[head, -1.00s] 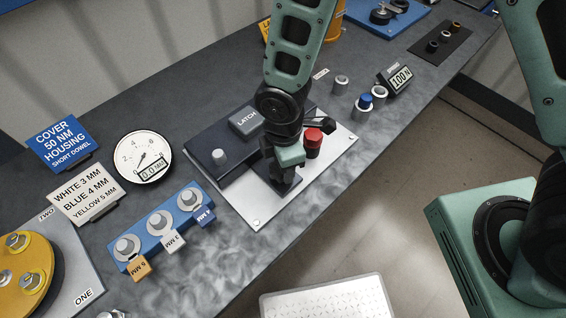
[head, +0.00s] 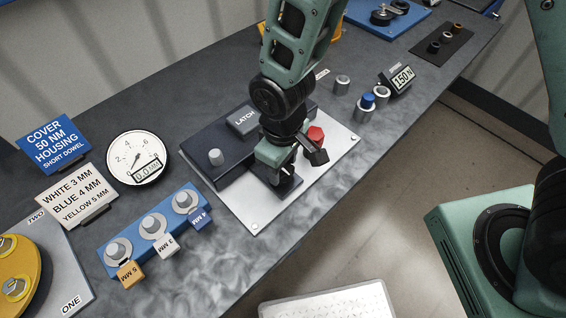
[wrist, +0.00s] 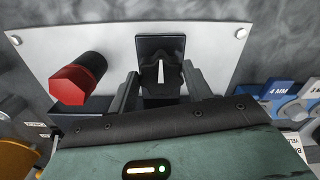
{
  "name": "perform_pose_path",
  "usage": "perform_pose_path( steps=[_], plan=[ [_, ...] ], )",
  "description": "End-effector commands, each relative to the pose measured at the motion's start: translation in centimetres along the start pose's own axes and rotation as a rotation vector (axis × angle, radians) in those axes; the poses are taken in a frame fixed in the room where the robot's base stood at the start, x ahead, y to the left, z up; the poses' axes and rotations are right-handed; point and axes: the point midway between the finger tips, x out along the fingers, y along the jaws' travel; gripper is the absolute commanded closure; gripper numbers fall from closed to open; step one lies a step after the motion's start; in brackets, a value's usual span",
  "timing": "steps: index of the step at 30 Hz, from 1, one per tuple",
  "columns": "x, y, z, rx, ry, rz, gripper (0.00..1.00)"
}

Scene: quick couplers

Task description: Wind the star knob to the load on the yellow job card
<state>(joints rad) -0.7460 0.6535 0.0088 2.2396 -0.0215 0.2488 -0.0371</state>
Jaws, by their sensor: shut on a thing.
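In the wrist view a dark knob with a white pointer line (wrist: 161,75) sits on a black square base (wrist: 160,45) on the white plate (head: 337,146). I cannot tell for certain that it is the star knob. My gripper (head: 293,168) is down over that base in the head view; its fingers (wrist: 163,80) stand either side of the knob, shut on it. A small display (head: 402,78) at the back right reads 150 N. The yellow job card (head: 262,28) shows only as a sliver behind my arm; its writing is hidden.
A red hexagonal cap (head: 316,133) stands close beside my gripper. A LATCH block (head: 243,120) is behind it. A round gauge (head: 138,157) reads about zero. A blue-capped post (head: 368,101) stands near the display. The bench front right of the coupler rack (head: 130,237) is clear.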

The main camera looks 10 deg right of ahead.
Motion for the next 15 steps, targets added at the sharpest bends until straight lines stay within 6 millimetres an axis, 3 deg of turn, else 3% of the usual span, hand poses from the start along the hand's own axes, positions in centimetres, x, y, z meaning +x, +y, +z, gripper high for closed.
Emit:
perform_pose_path(
  steps=[15],
  plan=[
    [-0.11, -0.10, -0.11, 0.291, 0.003, 0.000, 0.73]
  ],
)
